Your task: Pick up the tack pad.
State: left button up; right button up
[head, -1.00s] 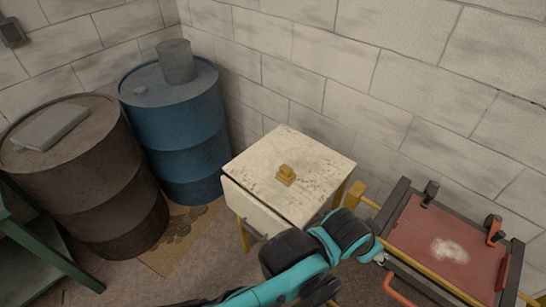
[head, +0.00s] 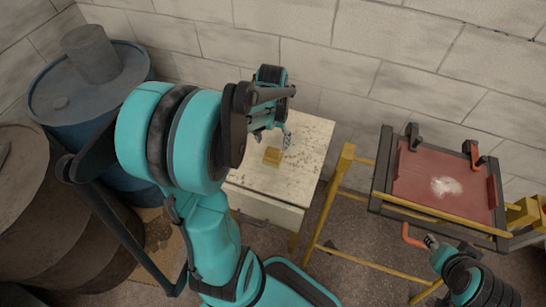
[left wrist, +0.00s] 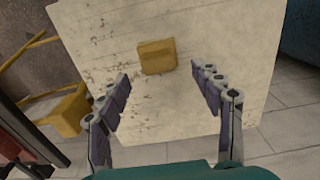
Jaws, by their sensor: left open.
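The tack pad, a small yellow block (head: 272,156), lies on the worn cream top of a small cabinet (head: 312,140). In the left wrist view the tack pad (left wrist: 157,56) sits just beyond and between my fingertips. My left gripper (head: 271,136) is over the cabinet top, close to the pad; its two fingers (left wrist: 160,79) are spread apart with nothing between them. My right gripper (head: 431,242) shows small at the lower right, below the red-panelled frame, and its jaws are too small to read.
A dark frame with a red panel (head: 420,178) and a pale patch stands on a yellow stand (head: 335,195) right of the cabinet. A blue drum (head: 55,105) and a brown drum (head: 40,235) stand at left. A block wall (head: 330,60) closes the back.

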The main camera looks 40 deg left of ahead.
aim_at(273, 150)
pick_arm(q)
notch_tip(273, 150, down, 6)
jog(key=b, duration=0.2)
jog(key=shift+d+b, duration=0.1)
jog(key=shift+b, duration=0.25)
jog(key=shift+r, duration=0.1)
jog(key=c, duration=1.3)
